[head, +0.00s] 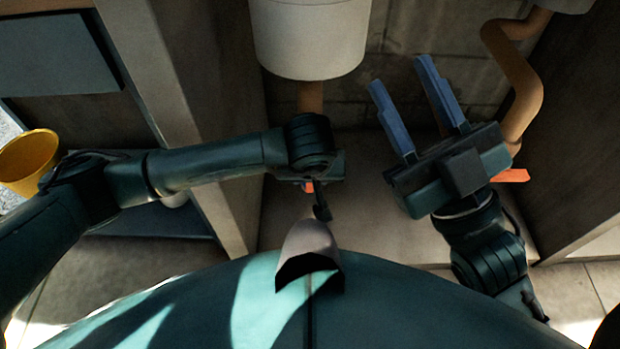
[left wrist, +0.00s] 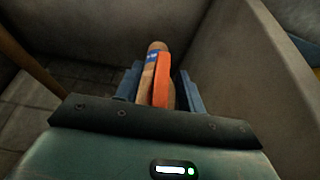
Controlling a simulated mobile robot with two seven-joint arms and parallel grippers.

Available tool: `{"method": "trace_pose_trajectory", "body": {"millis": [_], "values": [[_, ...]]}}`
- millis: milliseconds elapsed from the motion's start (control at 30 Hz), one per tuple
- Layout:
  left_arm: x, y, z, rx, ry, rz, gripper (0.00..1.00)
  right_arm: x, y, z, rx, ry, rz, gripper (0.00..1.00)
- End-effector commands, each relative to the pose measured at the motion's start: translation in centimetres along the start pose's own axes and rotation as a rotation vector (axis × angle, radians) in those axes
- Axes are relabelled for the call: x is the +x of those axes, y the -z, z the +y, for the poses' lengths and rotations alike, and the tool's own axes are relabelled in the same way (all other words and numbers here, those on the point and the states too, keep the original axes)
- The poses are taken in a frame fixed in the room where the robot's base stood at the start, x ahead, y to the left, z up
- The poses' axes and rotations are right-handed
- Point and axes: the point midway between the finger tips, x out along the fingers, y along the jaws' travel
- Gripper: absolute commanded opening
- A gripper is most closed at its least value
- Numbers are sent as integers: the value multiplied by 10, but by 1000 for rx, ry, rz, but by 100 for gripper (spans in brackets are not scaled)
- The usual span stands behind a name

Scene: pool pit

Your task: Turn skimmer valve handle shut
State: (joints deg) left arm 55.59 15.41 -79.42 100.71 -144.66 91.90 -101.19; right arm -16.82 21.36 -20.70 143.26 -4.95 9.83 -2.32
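In the left wrist view, an orange valve handle (left wrist: 162,80) lies along a tan pipe (left wrist: 150,70) with a blue band. My left gripper (left wrist: 160,85) is open, with one blue finger on each side of the handle and pipe; I cannot tell whether either finger touches. In the head view, a small orange piece (head: 309,187) shows under my left wrist, and the left fingers are hidden there. My right gripper (head: 402,73) is open and empty, its blue fingers pointing up the picture. A second orange handle (head: 512,175) shows partly behind it. I see no readable label on either handle.
A white cylindrical tank (head: 308,38) stands above a tan pipe (head: 311,97). A bent tan pipe (head: 519,85) runs at the right. Walls (head: 195,90) close in the pit on both sides. A yellow bucket (head: 28,160) is at the far left.

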Motion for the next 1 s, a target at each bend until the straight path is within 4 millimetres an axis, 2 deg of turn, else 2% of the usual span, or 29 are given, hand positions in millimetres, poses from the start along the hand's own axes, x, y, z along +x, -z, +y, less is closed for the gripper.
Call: {"method": "trace_pose_trajectory", "body": {"millis": [267, 733, 1000], "values": [[1, 0, 0, 0, 0, 0, 39, 1, 1, 0, -5, 1, 6, 36], [1, 0, 0, 0, 0, 1, 1, 0, 1, 0, -4, 1, 6, 36], [0, 1, 0, 10, 24, 3, 0, 1, 2, 1, -3, 1, 4, 36]]}}
